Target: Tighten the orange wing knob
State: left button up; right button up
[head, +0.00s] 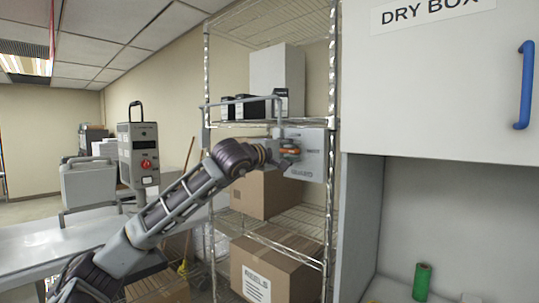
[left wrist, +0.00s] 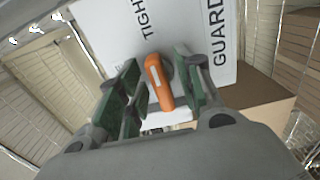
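The orange wing knob (left wrist: 159,82) sits on a pale panel (left wrist: 110,30) printed with dark lettering, including "TIGH" and "GUARD". In the head view the knob (head: 291,150) shows small on the panel (head: 312,165) mounted at the wire rack. My left gripper (left wrist: 160,88) has its green-padded fingers on either side of the knob, with visible gaps, so it is open around it. In the head view my left gripper (head: 282,152) reaches the knob from the left and partly covers it. My right gripper is not in view.
The wire rack (head: 331,80) holds cardboard boxes (head: 268,194) below the panel and dark items on the shelf above. A dry box (head: 440,90) with a blue handle stands at right. A green spool (head: 422,281) is at lower right. A grey machine (head: 139,155) stands at left.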

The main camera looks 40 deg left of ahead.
aim_at(288, 151)
pick_arm(q)
jog(key=shift+s+a, duration=0.15)
jog(key=shift+s, duration=0.85)
jog(key=shift+s+a, duration=0.15)
jog(key=shift+s, duration=1.75)
jog(key=shift+s+a+r, duration=0.1)
jog(key=shift+s+a, duration=0.05)
jog(key=shift+s, duration=0.3)
jog(key=shift+s, duration=0.75)
jog(key=shift+s, duration=1.35)
jog(key=shift+a, duration=0.1)
